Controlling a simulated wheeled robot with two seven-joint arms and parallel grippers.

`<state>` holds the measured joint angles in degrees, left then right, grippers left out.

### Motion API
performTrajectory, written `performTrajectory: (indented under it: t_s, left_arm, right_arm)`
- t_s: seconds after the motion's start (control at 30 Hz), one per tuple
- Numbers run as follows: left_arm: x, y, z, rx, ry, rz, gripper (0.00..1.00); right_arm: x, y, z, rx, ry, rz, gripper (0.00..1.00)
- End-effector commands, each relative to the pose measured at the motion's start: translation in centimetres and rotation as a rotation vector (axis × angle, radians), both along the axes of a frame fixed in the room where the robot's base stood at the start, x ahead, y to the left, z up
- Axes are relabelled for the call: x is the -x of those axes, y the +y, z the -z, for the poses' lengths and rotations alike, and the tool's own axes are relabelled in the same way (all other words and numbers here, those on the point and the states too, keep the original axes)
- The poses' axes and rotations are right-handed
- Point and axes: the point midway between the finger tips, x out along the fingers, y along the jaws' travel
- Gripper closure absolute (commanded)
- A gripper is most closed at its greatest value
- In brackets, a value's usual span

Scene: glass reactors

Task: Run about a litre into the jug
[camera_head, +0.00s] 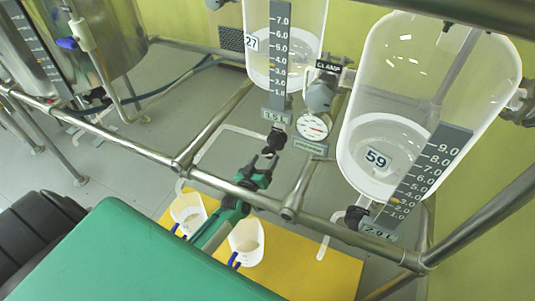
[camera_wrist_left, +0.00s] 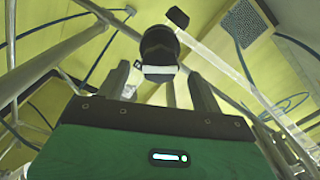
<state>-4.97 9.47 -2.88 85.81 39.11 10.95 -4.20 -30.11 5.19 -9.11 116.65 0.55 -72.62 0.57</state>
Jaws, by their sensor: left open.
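Two clear vessels hang in a steel pipe frame. The left vessel (camera_head: 300,35) has label 27 and a scale up to 7.0; the right vessel (camera_head: 400,75) has label 59 and a scale up to 9.0. A black outlet valve (camera_head: 273,142) sits under the left vessel, another (camera_head: 354,216) under the right. Two white jugs, the left jug (camera_head: 186,211) and the right jug (camera_head: 247,240), stand below with blue handles. My left gripper (camera_head: 266,164) is open just below the left valve. In the left wrist view that valve (camera_wrist_left: 160,48) appears beyond the fingers, apparently not gripped.
The jugs stand on a yellow mat (camera_head: 310,272). Steel rails (camera_head: 150,150) cross between me and the vessels. A round gauge (camera_head: 313,126) and a grey clamp part (camera_head: 320,95) sit between the vessels. A metal tank (camera_head: 105,40) stands at the left.

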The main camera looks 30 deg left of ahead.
Motion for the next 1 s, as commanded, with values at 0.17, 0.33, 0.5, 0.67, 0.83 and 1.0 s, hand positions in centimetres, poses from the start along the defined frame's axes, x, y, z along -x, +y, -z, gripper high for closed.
performTrajectory:
  t_s: [0.17,0.33,0.5,0.67,0.83,1.0]
  left_arm:
    - [3.7,-0.2,0.0,0.0,0.001,0.0,0.33]
    - [6.7,-0.3,0.0,0.001,0.001,0.0,0.33]
    - [8.7,-0.5,0.0,0.0,0.0,-0.001,0.33]
    - [9.5,-0.5,0.0,0.0,0.0,-0.001,0.33]
    - [9.7,-0.5,0.0,0.001,-0.001,0.0,0.33]
    - [9.6,-0.5,0.0,0.001,-0.001,0.0,0.33]
  right_arm:
    - [0.4,-0.1,0.7,0.003,0.015,0.0,0.33]
    - [0.3,0.0,1.0,0.001,0.011,0.0,0.33]
    - [0.3,0.0,1.1,0.001,0.013,-0.001,0.33]
    - [0.4,0.0,1.4,0.003,0.019,-0.001,0.33]
    - [0.4,0.0,1.4,0.003,0.02,-0.001,0.33]
    - [0.4,0.0,1.3,0.002,0.017,-0.001,0.33]
